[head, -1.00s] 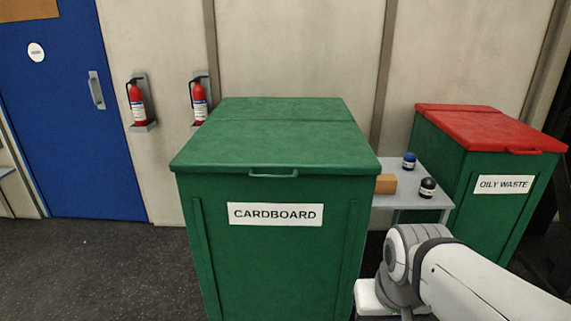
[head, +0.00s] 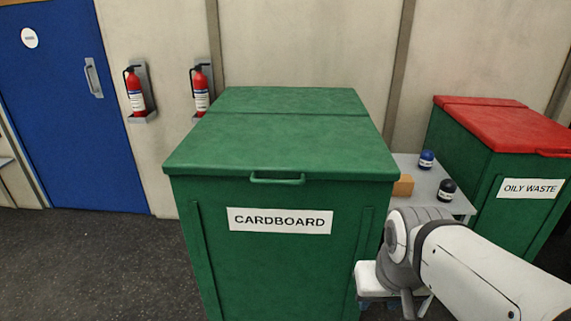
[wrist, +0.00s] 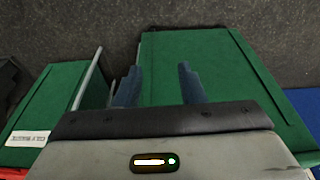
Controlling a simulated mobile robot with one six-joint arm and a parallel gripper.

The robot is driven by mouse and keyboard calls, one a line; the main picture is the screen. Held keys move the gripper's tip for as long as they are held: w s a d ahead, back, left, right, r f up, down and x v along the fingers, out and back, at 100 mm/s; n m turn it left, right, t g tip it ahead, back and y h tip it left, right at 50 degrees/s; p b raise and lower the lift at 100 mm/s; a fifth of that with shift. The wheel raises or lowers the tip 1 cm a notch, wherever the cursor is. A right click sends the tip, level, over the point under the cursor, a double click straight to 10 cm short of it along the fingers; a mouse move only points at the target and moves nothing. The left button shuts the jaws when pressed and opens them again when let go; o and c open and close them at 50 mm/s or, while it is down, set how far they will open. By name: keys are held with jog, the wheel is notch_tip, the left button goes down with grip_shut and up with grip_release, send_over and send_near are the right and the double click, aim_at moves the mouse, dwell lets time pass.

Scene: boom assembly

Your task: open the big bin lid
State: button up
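The big green bin (head: 280,265) labelled CARDBOARD stands in the middle of the head view. Its green lid (head: 285,140) lies flat and closed, with a green bar handle (head: 277,181) on its front edge. In the wrist view my gripper (wrist: 158,80) shows two dark fingers spread apart with nothing between them. Green bin panels (wrist: 210,70) show beyond the fingers, and I cannot tell how far away they are. In the head view my arm is at the lower right, beside the bin, and the fingers are out of sight there.
A green bin with a red lid (head: 510,130), labelled OILY WASTE, stands at right. Between the bins a grey table (head: 410,170) holds a cardboard-coloured block (head: 403,185) and two small jars. Two fire extinguishers (head: 135,92) hang on the wall by a blue door (head: 60,110). Floor at left is clear.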

jog(key=w+d+n+t+h+b, duration=0.15)
jog(key=w+n+t+b, duration=0.3)
jog(key=w, duration=1.05)
jog(key=n+t+y+b, duration=0.5)
jog(key=n+y, duration=0.8)
jog(key=n, duration=0.8)
send_near(281, 184)
jog(key=x, duration=1.1)
jog(key=shift+a+p, duration=0.1)
jog(key=shift+p, duration=0.25)
jog(key=shift+c, duration=0.4)
grip_shut()
